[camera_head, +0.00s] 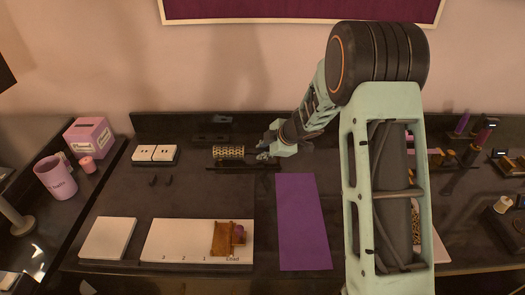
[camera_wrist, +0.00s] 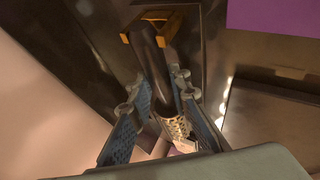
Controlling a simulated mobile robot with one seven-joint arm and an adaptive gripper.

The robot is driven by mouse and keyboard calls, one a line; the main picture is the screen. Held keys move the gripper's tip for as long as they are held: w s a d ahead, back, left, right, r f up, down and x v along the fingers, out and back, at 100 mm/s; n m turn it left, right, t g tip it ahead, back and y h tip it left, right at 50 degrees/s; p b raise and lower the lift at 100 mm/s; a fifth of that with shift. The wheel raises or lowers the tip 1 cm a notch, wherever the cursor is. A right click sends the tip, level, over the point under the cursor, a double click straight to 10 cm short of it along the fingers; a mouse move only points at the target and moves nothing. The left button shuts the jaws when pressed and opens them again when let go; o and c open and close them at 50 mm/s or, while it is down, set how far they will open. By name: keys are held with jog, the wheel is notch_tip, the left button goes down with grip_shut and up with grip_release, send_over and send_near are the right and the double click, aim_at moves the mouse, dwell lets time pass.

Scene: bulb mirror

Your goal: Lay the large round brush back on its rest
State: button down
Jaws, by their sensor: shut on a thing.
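The large round brush (camera_head: 229,152) has a gold, perforated barrel and a dark handle. It lies roughly level, barrel to the left, over a dark rest (camera_head: 232,168) at the back of the counter. My gripper (camera_head: 264,153) is at its right end, shut on the dark handle. In the wrist view, the brush (camera_wrist: 175,127) runs between the blue fingers of my gripper (camera_wrist: 156,98). I cannot tell whether the brush touches the rest.
A purple mat (camera_head: 303,222) lies right of the brush. A white board (camera_head: 180,240) with a brown item (camera_head: 226,238) is in front. A white two-part block (camera_head: 154,154) stands to the left. The wall is close behind.

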jog(key=shift+f, duration=0.3)
jog(key=c, duration=1.7)
grip_release()
jog(key=shift+s, duration=0.1)
